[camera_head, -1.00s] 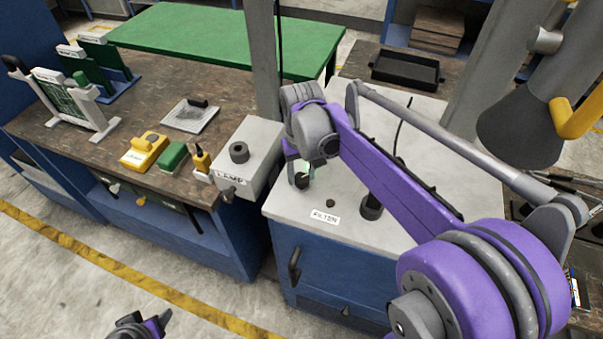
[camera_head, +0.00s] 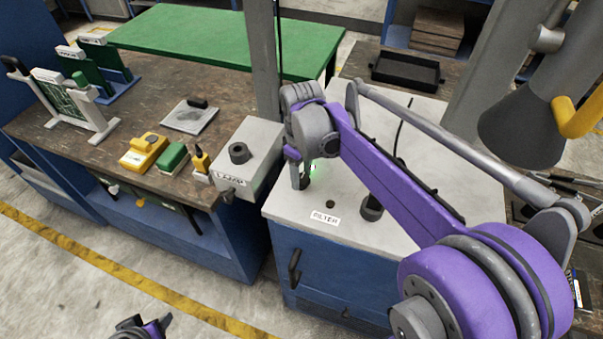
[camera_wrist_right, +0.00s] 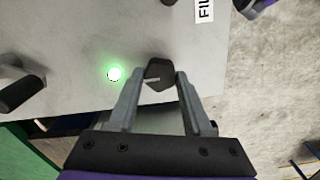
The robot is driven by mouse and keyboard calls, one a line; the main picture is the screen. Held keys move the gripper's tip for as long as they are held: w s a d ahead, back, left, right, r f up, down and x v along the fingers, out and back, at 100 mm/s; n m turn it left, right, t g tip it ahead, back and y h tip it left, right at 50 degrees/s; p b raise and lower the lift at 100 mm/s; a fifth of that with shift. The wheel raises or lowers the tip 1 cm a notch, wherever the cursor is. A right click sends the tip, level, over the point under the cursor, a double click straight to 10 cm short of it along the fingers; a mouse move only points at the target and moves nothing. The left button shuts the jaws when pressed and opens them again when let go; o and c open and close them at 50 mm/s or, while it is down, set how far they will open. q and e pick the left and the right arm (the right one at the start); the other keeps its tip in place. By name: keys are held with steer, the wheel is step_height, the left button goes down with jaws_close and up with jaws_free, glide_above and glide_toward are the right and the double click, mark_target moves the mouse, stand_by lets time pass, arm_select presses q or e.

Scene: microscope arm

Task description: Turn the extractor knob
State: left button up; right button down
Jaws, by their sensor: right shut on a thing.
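The extractor knob (camera_wrist_right: 158,72) is a dark round knob with a pale pointer line, on the light grey cabinet top (camera_wrist_right: 70,35). My right gripper (camera_wrist_right: 155,82) is shut on it, with a finger on either side, in the right wrist view. A green light (camera_wrist_right: 115,74) glows beside the knob. In the head view my right gripper (camera_head: 298,178) reaches down at the cabinet's left side, with the light (camera_head: 313,168) just to its right; my gripper and arm mostly hide the knob there. My left gripper (camera_head: 150,328) shows partly at the bottom edge, away from everything.
A grey box labelled LAMP (camera_head: 247,160) stands close left of my right gripper. A dark upright post (camera_head: 371,208) and a FILTER label (camera_head: 325,218) are on the cabinet top. A grey pillar (camera_head: 262,60) rises behind. Yellow and green items lie on the left bench.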

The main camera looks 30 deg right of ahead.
mark_target(302, 178)
stand_by(0.4)
steer(key=shift+c, duration=1.5)
jaws_free()
step_height(302, 178, up, 11)
steer(key=shift+p, duration=0.3)
